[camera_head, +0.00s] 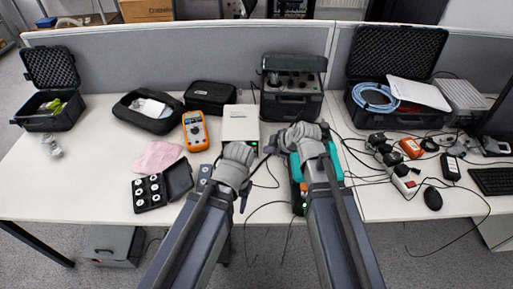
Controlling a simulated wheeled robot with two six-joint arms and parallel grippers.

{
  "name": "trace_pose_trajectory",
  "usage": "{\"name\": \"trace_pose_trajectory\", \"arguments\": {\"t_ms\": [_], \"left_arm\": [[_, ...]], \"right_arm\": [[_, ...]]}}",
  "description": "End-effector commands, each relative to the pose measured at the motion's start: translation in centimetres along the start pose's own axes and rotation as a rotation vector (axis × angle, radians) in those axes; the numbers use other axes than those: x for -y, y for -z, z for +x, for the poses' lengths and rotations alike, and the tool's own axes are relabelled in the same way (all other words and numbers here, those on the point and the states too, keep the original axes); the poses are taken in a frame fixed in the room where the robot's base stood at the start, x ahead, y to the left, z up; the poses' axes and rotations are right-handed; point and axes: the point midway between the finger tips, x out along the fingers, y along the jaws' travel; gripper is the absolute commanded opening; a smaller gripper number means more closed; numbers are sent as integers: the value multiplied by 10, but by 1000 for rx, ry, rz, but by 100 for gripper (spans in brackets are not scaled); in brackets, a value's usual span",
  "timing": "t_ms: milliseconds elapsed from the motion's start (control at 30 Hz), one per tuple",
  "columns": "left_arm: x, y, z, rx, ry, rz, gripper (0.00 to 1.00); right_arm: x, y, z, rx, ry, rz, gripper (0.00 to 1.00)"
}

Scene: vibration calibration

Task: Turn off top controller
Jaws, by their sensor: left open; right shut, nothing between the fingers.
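A white box (240,122), possibly a controller, sits mid-table with a small green light at its lower right corner. Behind it to the right stands a black case (291,104) with an open lid and a panel of knobs. I cannot tell which is the top controller. My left gripper (244,192) is just below the white box, open; its fingers are small and partly hidden by the wrist. My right gripper (301,134) is in front of the black case, shut and empty, its fingertips hard to make out. A teal-edged device (296,172) lies partly hidden under my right arm.
An orange multimeter (195,131), black pouches (209,96), a pink cloth (157,157) and a black tray with white round parts (150,192) lie to the left. Cables, adapters, a mouse (432,198) and an open case with blue hose (375,98) crowd the right.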

Motion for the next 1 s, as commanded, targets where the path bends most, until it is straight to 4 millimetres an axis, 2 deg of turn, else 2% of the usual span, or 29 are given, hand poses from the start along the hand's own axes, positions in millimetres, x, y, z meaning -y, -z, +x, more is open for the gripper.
{"name": "trace_pose_trajectory", "arguments": {"t_ms": [367,567,767,1000], "left_arm": [[0,0,1,0,0,0,50],[-1,1,11,0,0,0,50],[-3,2,33,0,0,0,50],[-6,4,67,0,0,0,50]], "right_arm": [[0,0,1,0,0,-1,0],[1,-1,13,0,1,-1,0],[1,-2,40,0,1,-2,0],[2,-3,84,0,2,-2,0]]}}
